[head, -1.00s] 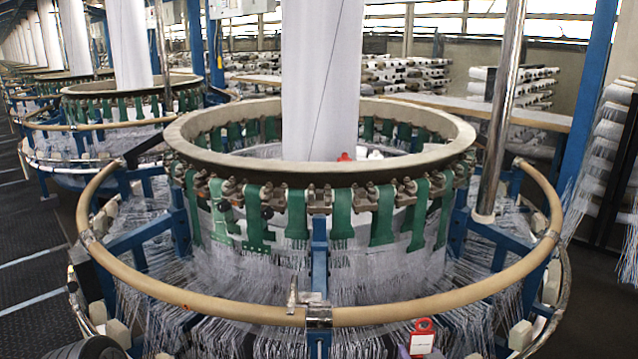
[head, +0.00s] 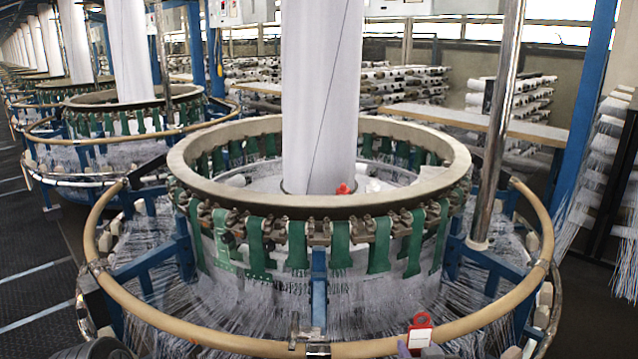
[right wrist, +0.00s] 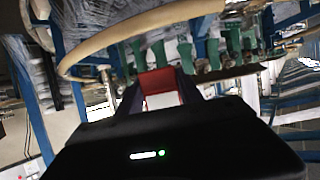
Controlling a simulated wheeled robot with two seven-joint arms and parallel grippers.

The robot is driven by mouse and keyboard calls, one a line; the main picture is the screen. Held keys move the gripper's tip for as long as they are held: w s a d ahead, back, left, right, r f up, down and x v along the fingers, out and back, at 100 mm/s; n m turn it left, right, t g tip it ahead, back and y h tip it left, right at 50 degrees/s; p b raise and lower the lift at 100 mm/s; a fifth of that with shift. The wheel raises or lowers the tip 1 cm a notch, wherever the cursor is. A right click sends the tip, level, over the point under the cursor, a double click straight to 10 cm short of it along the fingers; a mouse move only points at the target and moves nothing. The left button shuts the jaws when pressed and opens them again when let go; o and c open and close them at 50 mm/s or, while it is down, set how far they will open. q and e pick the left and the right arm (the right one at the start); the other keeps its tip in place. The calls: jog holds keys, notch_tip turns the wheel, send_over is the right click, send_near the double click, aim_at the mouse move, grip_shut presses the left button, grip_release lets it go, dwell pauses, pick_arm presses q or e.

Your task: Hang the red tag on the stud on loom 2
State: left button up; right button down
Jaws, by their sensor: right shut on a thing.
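The red tag (head: 420,331) has a hole at its top and a white panel below. It shows in front of the right part of the loom's tan hoop (head: 472,322). My right gripper (head: 410,349), mostly cut off by the bottom edge, is shut on the tag. In the right wrist view the tag (right wrist: 160,80) sits between the fingers. A small upright metal piece (head: 294,334) stands at the hoop's front joint; I cannot tell whether it is the stud.
The near loom's pale ring (head: 230,203) carries green straps, with a white fabric tube (head: 320,90) rising through it. A small red object (head: 343,188) sits inside the ring. A steel post (head: 497,130) stands at the right. More looms stand behind at the left, beside a dark walkway (head: 35,250).

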notch_tip(320, 180, down, 5)
jog(key=b, duration=0.5)
